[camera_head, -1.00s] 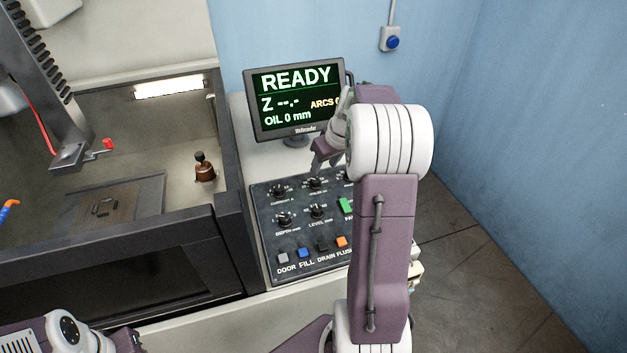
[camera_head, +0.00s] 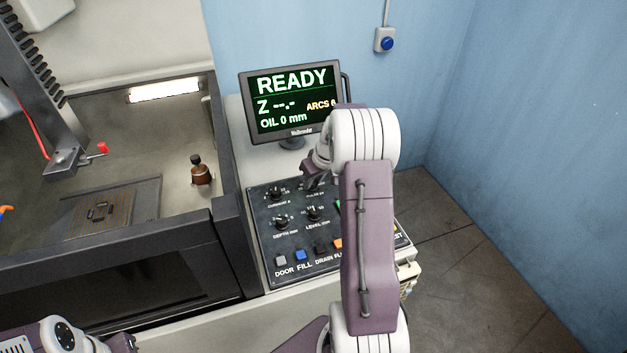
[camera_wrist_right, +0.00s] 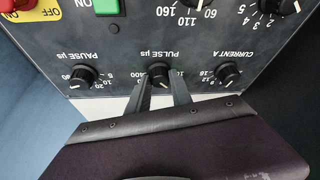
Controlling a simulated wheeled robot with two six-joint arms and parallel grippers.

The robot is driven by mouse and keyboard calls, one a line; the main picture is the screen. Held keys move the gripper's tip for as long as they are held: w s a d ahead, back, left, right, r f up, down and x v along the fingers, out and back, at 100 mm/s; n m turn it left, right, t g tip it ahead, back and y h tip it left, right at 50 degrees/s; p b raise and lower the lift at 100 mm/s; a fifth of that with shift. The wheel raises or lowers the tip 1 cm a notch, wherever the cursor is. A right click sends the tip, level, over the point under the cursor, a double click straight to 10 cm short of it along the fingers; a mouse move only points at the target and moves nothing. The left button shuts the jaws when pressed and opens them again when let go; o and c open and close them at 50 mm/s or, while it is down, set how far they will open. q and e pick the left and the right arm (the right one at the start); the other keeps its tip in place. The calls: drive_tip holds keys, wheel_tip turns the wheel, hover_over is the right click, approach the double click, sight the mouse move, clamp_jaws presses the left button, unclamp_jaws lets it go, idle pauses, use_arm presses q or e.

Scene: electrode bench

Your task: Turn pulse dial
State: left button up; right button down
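The pulse dial (camera_wrist_right: 158,73) is a black round knob with a white pointer mark on the dark control panel. In the right wrist view it appears upside down, between the PAUSE and CURRENT dials. My right gripper (camera_wrist_right: 160,80) has its two dark fingers apart, one on each side of the pulse dial at its near edge. I cannot tell whether they touch it.
The panel (camera_head: 262,245) also has the current dial (camera_wrist_right: 228,73), the pause dial (camera_wrist_right: 83,76), depth and level dials and several buttons. The monitor (camera_head: 292,100) reading READY stands behind. The machine tank (camera_head: 150,235) is at left.

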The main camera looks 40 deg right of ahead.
drive_tip(key=shift+d+f+n+b, duration=0.1)
drive_tip(key=shift+f+n+b, duration=0.05)
drive_tip(key=shift+n+b, duration=0.55)
drive_tip(key=shift+n+y+b, duration=0.5)
drive_tip(key=shift+n+b, duration=0.05)
drive_tip(key=shift+n, duration=0.05)
drive_tip(key=shift+d+n+y, duration=0.1)
drive_tip(key=shift+n+y, duration=0.2)
drive_tip(key=shift+n, duration=0.4)
drive_tip(key=shift+n+g+y, duration=0.3)
drive_tip(key=shift+n, duration=0.7)
drive_tip(key=c, duration=1.2)
unclamp_jaws()
drive_tip(key=shift+o, duration=0.2)
drive_tip(key=shift+r, duration=0.25)
